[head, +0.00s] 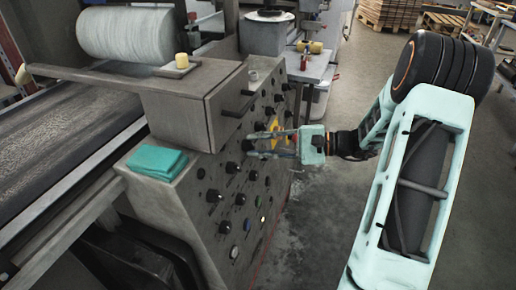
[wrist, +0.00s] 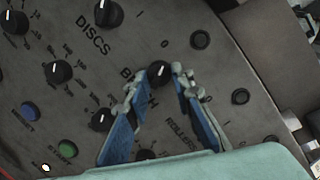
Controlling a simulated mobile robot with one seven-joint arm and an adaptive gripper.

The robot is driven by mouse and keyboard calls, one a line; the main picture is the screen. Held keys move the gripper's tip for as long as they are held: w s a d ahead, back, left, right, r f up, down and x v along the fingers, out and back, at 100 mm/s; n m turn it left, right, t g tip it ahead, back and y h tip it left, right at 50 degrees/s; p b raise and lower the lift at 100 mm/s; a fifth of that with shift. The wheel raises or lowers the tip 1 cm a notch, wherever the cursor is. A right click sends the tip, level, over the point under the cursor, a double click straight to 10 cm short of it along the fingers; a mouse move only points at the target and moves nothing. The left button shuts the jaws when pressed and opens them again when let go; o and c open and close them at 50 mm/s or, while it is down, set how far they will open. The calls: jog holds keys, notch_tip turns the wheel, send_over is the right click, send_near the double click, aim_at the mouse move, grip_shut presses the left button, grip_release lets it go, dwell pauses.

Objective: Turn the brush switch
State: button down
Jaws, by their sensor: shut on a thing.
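My gripper (head: 252,145) reaches from the right to the sloping grey control panel (head: 232,175) in the head view. In the wrist view my gripper (wrist: 168,70) has its two blue-padded fingers closed at the tips on a black knob with a white pointer mark (wrist: 158,73). The knob sits beside a label that reads as BRUSH (wrist: 138,88), partly covered by a finger. I take this knob as the brush switch. In the head view my fingers hide it.
Other black knobs (wrist: 108,13) (wrist: 58,71) stand close by, next to the DISCS label. A blue button (wrist: 27,111) and a green button (wrist: 68,149) lie to the lower left. A folded teal cloth (head: 157,161) lies on the ledge left of the panel. Open floor (head: 310,215) is at the right.

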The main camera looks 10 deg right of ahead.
jog(key=shift+n, duration=0.5)
jog(key=c, duration=1.7)
grip_release()
jog(key=v, duration=1.2)
jog(key=shift+r, duration=0.15)
